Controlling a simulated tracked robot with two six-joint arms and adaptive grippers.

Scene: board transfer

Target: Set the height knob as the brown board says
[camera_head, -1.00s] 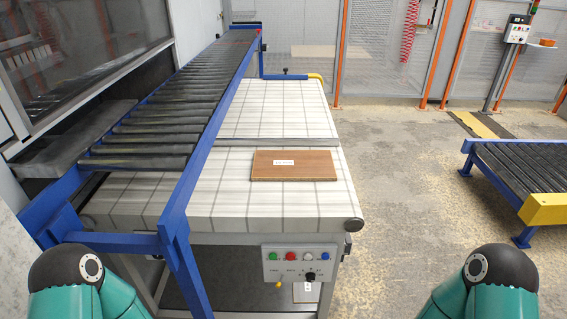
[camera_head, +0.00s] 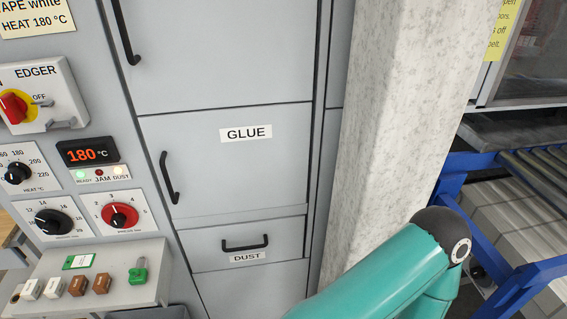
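A black knob (camera_head: 54,222) sits on a white plate at the lower left of the machine front. Its scale shows numbers such as 12, 14, 16, 18 and 20; the small label under it is too blurred to read surely, and so is its exact setting. Above left is a black knob (camera_head: 17,172) marked HEAT °C. The brown board is out of view. A teal link of my arm crosses the lower right. Neither gripper shows.
The EDGER switch (camera_head: 14,107) has a red handle. A display (camera_head: 88,152) reads 180 °C. A grey shelf (camera_head: 120,291) holds white and brown blocks and a green item. Grey doors marked GLUE (camera_head: 246,134) and DUST fill the middle. A pale column (camera_head: 385,120) stands right of them.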

